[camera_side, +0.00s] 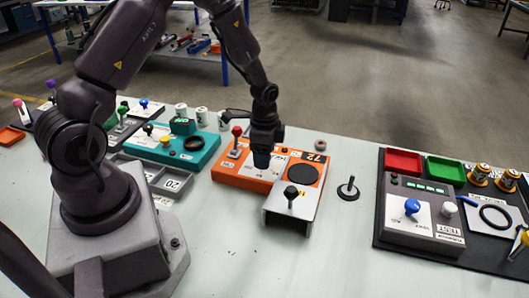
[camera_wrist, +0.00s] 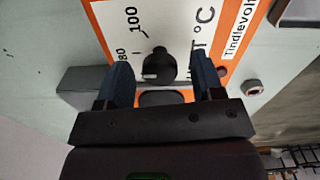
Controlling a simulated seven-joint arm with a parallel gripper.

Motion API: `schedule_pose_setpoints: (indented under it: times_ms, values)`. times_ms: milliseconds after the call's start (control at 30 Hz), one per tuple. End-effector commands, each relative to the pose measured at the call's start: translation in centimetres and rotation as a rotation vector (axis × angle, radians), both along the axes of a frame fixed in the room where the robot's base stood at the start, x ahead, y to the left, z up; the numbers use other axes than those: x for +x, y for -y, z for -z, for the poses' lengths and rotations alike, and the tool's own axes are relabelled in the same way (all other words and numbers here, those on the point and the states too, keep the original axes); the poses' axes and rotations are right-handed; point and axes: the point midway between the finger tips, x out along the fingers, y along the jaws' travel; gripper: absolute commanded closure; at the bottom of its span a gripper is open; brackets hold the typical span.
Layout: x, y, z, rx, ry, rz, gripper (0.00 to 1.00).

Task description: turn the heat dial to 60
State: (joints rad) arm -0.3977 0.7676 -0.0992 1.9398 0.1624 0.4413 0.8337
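The heat dial is a small black round knob (camera_wrist: 160,66) on a white scale plate (camera_wrist: 133,30) with "80", "100" and "°C" printed on it. A pale mark shows on the knob's lower left side. The "60" is not visible. My gripper (camera_wrist: 162,72) is open, with one blue-grey finger left of the knob and one right of it; gaps show on both sides. In the side view my gripper (camera_side: 262,165) points down over the orange unit (camera_side: 232,172) and hides the dial there.
A teal unit (camera_side: 160,150) stands left, and a dark test panel (camera_side: 425,207) right.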

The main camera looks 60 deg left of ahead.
Motion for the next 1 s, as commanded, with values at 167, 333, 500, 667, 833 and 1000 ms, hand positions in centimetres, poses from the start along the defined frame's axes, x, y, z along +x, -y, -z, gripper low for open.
schedule_pose_setpoints:
  times_ms: [167,333,500,667,833,1000]
  values:
    - [0.01,0.01,-0.03,0.000,0.000,0.000,0.78]
    - [0.01,0.01,-0.04,0.000,0.000,-0.001,0.88]
    - [0.00,0.01,-0.05,0.000,0.000,-0.024,0.88]
    - [0.01,0.02,-0.06,0.000,0.000,-0.088,0.88]
    - [0.02,0.03,-0.07,0.001,-0.001,-0.208,0.88]
    - [0.01,0.03,-0.08,0.000,0.000,-0.365,0.88]
